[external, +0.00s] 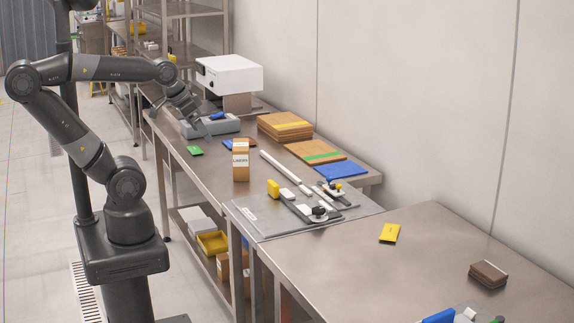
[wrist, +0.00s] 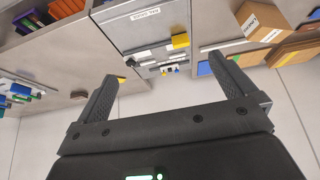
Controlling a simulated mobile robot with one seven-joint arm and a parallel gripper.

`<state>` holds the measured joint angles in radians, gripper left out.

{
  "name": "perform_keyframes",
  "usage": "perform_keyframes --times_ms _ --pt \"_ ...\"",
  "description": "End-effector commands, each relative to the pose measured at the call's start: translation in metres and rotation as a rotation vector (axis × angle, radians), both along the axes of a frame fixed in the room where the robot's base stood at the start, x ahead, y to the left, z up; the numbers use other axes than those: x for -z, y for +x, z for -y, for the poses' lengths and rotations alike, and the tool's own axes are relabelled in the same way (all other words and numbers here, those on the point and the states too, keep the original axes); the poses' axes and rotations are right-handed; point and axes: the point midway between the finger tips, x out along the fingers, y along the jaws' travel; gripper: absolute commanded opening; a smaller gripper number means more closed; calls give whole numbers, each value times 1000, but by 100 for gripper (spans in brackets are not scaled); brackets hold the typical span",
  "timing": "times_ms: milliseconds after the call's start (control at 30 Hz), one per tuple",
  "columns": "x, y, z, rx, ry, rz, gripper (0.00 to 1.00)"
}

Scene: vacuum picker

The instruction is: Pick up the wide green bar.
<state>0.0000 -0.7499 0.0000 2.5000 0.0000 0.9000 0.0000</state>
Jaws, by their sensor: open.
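A small flat green piece (external: 194,150) lies on the steel bench near its front-left edge in the external view. I cannot tell for sure that it is the wide green bar. My gripper (external: 203,128) is above and beyond it, angled down by the grey tray (external: 222,124) with a blue item. In the wrist view my gripper (wrist: 163,68) shows two spread fingers with nothing between them. The green piece is not clearly seen in that view.
A LINDEN carton (external: 241,160) stands right of the green piece. Stacked brown boards (external: 285,126), a green-striped board (external: 315,152) and a white-topped device (external: 229,74) are behind. A grey plate (external: 262,216) bears a yellow block (external: 273,188) and fixtures.

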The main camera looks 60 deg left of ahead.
Motion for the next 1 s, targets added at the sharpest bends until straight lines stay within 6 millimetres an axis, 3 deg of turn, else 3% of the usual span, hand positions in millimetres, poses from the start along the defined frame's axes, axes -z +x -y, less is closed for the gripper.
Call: perform_keyframes --times_ms 267,467,767,1000 --pt "-5 11 -6 -65 -29 -10 100" --pt "-23 56 -36 -341 -157 -45 100" --pt "-35 133 -117 -846 -385 -83 100" --pt "-25 181 -207 -1250 -565 -96 100"
